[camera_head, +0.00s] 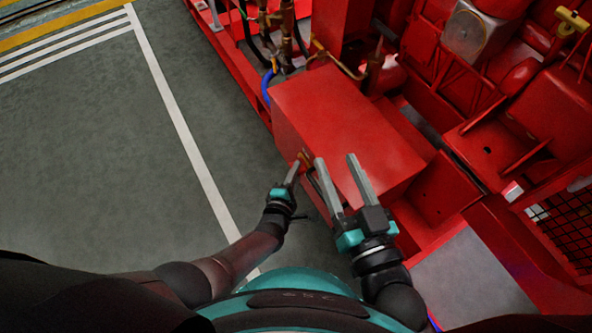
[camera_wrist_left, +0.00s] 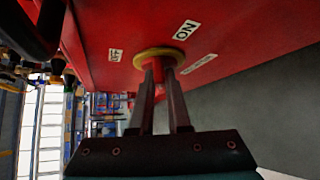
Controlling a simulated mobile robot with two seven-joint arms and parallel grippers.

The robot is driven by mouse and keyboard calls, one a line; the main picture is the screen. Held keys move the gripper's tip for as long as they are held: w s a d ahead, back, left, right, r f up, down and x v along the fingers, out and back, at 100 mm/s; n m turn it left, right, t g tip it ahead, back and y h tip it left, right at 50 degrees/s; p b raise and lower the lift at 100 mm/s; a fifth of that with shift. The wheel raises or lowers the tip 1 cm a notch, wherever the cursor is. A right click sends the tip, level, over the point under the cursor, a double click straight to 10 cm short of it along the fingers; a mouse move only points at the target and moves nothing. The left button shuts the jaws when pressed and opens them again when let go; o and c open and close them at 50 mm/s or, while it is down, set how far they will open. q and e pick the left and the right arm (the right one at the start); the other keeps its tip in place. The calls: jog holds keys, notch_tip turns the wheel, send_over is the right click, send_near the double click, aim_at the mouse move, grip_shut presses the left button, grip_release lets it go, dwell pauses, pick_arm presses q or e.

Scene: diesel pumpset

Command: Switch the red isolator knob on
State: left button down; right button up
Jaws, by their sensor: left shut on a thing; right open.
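The red isolator knob (camera_wrist_left: 158,73) sits on a round yellow plate (camera_wrist_left: 152,54) on the red panel face, seen in the left wrist view. An "ON" label (camera_wrist_left: 186,30) is at upper right of the plate and an "OFF" label (camera_wrist_left: 115,55) is at its left. My left gripper (camera_wrist_left: 160,66) is shut on the knob, with one finger on each side. The fingers hide much of the knob, and I cannot tell its setting. In the head view my left gripper (camera_head: 297,168) is at the left side of the red box (camera_head: 345,125). My right gripper (camera_head: 336,160) is open and empty over the box's near edge.
Pipes and a blue hose (camera_head: 266,85) stand beyond the box. Red machinery (camera_head: 500,110) fills the right side. Grey floor (camera_head: 110,150) with a white line is clear on the left. A third label (camera_wrist_left: 199,64), too blurred to read, is below the "ON" label.

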dwell(0.4)
pick_arm(q)
jog(key=c, duration=0.9)
grip_release()
jog(key=shift+p+v, duration=3.5)
jog(key=shift+v, duration=4.1)
pick_arm(e)
jog(key=s+d+f+g+h, duration=0.1)
jog(key=s+d+g+h, duration=0.1)
jog(key=d+g, duration=0.3)
jog(key=s+d+f+g+h, duration=0.2)
jog(key=d+g+h, duration=0.1)
jog(key=d+g, duration=0.3)
jog(key=shift+s+f+h, duration=0.25)
jog(key=shift+s+h, duration=0.05)
jog(key=shift+s, duration=0.05)
